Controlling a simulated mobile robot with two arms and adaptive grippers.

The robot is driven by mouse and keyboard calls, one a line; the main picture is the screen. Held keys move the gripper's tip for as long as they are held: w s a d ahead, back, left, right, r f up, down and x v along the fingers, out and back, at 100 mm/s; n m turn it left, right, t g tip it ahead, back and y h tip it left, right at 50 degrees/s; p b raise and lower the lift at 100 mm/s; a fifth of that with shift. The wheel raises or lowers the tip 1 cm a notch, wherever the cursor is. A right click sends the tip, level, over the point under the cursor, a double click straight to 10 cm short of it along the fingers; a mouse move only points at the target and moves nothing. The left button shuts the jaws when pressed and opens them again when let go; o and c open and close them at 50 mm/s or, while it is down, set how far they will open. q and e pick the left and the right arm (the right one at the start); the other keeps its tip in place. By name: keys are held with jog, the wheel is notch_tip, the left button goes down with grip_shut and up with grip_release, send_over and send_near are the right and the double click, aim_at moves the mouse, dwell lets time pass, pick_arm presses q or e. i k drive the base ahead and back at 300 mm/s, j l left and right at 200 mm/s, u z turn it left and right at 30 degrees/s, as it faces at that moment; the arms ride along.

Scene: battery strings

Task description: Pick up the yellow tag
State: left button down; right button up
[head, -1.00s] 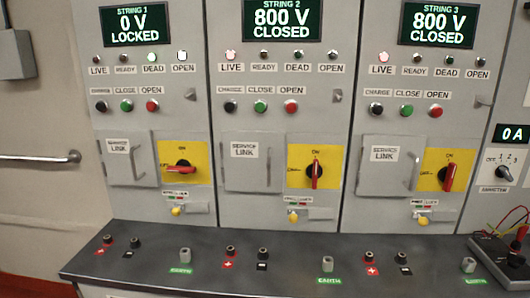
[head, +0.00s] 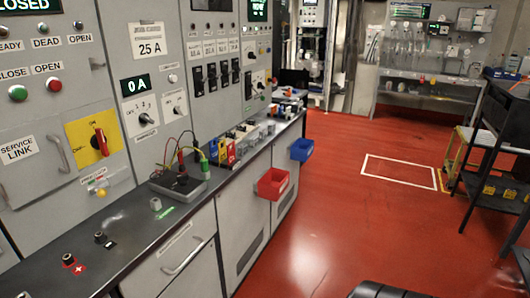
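I cannot make out a yellow tag for certain in the head view. A row of small coloured items (head: 228,150), some of them yellow, stands on the counter along the cabinets, too small to tell apart. A small yellow knob (head: 101,193) sits below the rotary switch with a yellow plate (head: 83,133) at the left. Neither of my grippers shows.
The dark counter (head: 130,255) runs from the lower left toward the back. A red bin (head: 272,184) and a blue bin (head: 302,150) hang on its front. The red floor (head: 330,220) is open, with a black cart (head: 490,150) at the right.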

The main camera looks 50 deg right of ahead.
aim_at(222, 152)
jog(key=z, duration=1.45)
